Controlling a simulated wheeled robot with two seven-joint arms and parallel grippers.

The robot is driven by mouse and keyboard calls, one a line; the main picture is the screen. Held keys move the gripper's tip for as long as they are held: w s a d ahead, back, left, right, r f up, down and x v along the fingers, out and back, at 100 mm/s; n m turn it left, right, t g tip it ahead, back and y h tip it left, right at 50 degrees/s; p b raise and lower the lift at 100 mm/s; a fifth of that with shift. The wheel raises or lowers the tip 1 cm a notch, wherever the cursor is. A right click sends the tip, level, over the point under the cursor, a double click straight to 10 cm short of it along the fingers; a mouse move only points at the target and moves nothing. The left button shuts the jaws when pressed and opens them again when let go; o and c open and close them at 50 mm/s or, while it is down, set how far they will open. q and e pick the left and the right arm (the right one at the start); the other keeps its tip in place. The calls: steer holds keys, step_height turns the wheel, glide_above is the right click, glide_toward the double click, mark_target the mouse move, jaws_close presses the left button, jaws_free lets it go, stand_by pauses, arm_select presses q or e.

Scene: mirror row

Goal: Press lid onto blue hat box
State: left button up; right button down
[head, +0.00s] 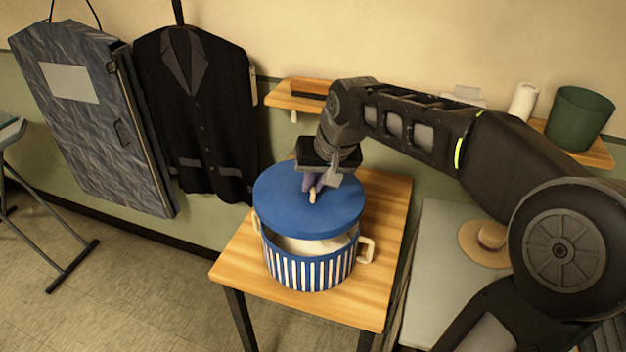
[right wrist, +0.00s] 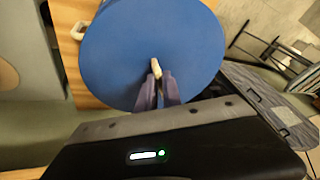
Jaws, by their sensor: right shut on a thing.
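The blue hat box (head: 312,272), with blue and white stripes and cream side handles, stands on a small wooden table (head: 385,225). Something white shows inside its open front. Its round blue lid (head: 285,212) is above the box, tilted, with a gap at the front; whether its back edge touches the rim is hidden. My right gripper (head: 313,188) is shut on the lid's small cream knob. In the right wrist view the gripper (right wrist: 157,88) holds the knob (right wrist: 156,68) at the middle of the lid (right wrist: 110,50). My left gripper is not in view.
A black jacket (head: 195,110) and a grey garment bag (head: 90,120) hang on the wall at left. A wall shelf (head: 290,98) is behind the table. A straw hat (head: 486,243) lies on a grey surface at right. A green bin (head: 578,118) stands on another shelf.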

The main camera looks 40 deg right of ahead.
mark_target(319, 201)
steer(key=shift+f+b, duration=2.1)
steer(key=shift+f, duration=0.85)
steer(key=shift+s+d, duration=0.1)
steer(key=shift+d, duration=0.05)
steer(key=shift+f+b, duration=0.5)
steer(key=shift+b, duration=0.15)
stand_by(0.4)
steer(key=c, duration=1.4)
jaws_free()
steer(key=shift+c, duration=0.2)
steer(key=shift+o, duration=0.6)
steer(key=o, duration=0.4)
